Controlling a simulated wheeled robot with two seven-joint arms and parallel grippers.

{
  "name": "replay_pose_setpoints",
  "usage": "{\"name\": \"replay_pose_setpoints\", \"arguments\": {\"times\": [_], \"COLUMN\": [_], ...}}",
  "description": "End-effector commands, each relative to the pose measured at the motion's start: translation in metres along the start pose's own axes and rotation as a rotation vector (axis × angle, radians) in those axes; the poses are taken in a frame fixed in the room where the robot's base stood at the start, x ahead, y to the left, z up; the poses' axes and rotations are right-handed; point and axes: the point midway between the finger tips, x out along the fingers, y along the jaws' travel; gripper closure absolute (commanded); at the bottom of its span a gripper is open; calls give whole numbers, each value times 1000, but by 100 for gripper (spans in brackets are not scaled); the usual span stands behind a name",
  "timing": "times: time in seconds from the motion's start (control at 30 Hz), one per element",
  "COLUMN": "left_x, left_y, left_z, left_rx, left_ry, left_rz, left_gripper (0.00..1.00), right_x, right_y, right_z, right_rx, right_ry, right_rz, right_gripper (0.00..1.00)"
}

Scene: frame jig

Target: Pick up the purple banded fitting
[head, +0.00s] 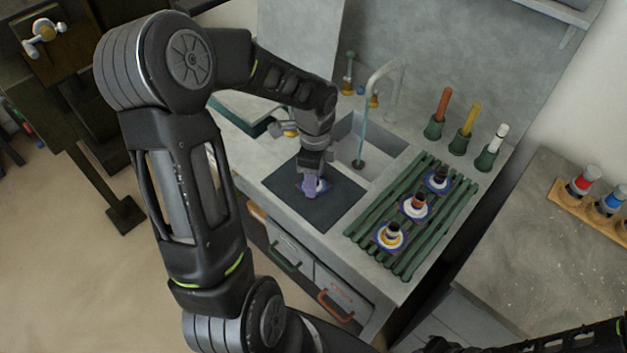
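The purple banded fitting (311,187) is on the dark mat (340,199) on the counter, with a white and blue base showing around it. My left gripper (313,170) points down right over the fitting, and its tips overlap the fitting's top. The fingers are small and partly merge with the fitting, so I cannot tell whether they are closed on it. Part of my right arm shows at the bottom right edge; its gripper is not visible.
A green slatted rack (408,262) to the right holds several banded fittings. A sink (375,145) with a curved faucet (388,68) lies behind the mat. Green holders with coloured handles (466,130) stand at the back right. A wooden block (577,207) holds capped pieces at far right.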

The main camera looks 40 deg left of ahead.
Motion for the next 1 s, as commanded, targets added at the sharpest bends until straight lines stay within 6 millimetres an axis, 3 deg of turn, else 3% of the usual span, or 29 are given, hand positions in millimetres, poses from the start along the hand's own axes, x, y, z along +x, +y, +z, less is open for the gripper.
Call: {"name": "replay_pose_setpoints", "arguments": {"times": [0.6, 1.0], "left_x": [0, 0], "left_y": [0, 0], "left_z": [0, 0], "left_rx": [0, 0], "left_ry": [0, 0], "left_rz": [0, -1], "left_gripper": [100, 100], "right_x": [0, 0], "right_y": [0, 0], "right_z": [0, 0], "right_rx": [0, 0], "right_ry": [0, 0], "right_rz": [0, 0], "right_gripper": [100, 100]}}
